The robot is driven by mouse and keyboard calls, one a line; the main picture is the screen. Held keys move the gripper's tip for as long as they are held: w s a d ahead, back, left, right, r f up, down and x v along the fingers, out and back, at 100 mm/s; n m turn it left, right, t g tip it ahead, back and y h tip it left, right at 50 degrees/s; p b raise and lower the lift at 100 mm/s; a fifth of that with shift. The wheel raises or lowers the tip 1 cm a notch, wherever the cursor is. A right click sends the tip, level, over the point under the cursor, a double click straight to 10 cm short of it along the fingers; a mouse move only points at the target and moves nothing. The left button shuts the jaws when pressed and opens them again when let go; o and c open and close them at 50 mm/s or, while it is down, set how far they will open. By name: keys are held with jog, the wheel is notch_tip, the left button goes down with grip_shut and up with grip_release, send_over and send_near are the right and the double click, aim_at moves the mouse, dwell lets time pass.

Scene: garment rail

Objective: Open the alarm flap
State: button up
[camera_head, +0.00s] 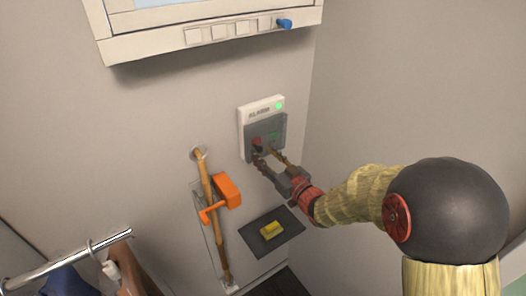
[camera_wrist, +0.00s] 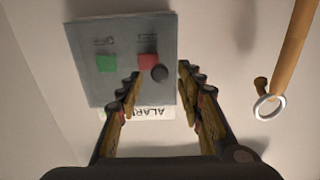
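The white alarm box (camera_head: 260,106), marked ALARM with a lit green lamp, is on the wall. Its grey flap (camera_head: 265,130) covers the lower part; a red and a green square show on it. In the wrist view the flap (camera_wrist: 121,60) is upside down, with the green square (camera_wrist: 106,63), the red square (camera_wrist: 148,61) and a small dark round knob (camera_wrist: 159,73). My gripper (camera_head: 264,152) is at the flap's lower part, its fingers apart. In the wrist view my gripper (camera_wrist: 160,72) has the knob between its fingertips, with gaps visible; contact cannot be told.
A wooden pole (camera_head: 211,185) with an orange bracket (camera_head: 226,191) stands left of my gripper. A dark shelf (camera_head: 287,222) with a yellow block (camera_head: 272,229) is below. A screen panel (camera_head: 215,33) juts out above. A garment rail (camera_head: 70,259) is at lower left.

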jog(key=shift+w+a, duration=0.35)
jog(key=shift+w, duration=0.15)
jog(key=c, duration=0.3)
grip_shut()
dwell(0.4)
